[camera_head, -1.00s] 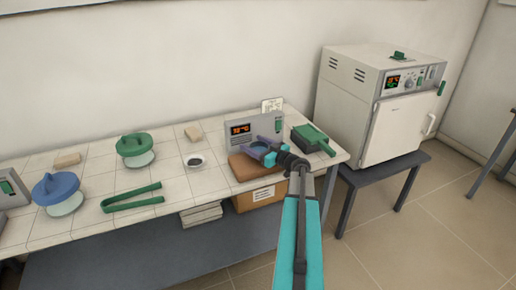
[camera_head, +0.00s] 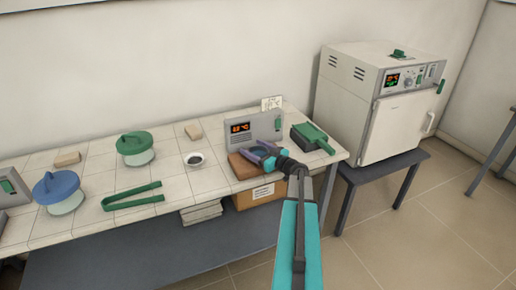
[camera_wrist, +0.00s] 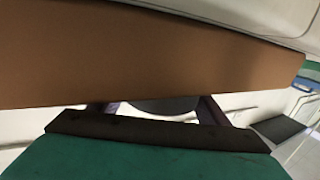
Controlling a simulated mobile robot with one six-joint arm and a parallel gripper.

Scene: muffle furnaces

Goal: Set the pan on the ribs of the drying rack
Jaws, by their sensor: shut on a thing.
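My gripper (camera_head: 259,152) is in front of a grey instrument with a red display (camera_head: 252,128), over a brown block (camera_head: 243,167) at the table's right part. A small dark round thing, apparently the pan (camera_wrist: 163,105), shows between my two fingers in the wrist view, partly hidden by my palm. My gripper is shut on it. A smooth brown surface (camera_wrist: 140,55) fills much of the wrist view just beyond the fingers. Whether the pan touches the block is unclear. No rack with visible ribs can be made out for certain.
A green handled item (camera_head: 312,138) lies right of the instrument. A black-filled dish (camera_head: 194,160), green tongs (camera_head: 132,196) and green-lidded (camera_head: 135,148) and blue-lidded (camera_head: 58,190) vessels stand left. A white oven (camera_head: 385,105) stands at right. Bare tiles lie between the dish and block.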

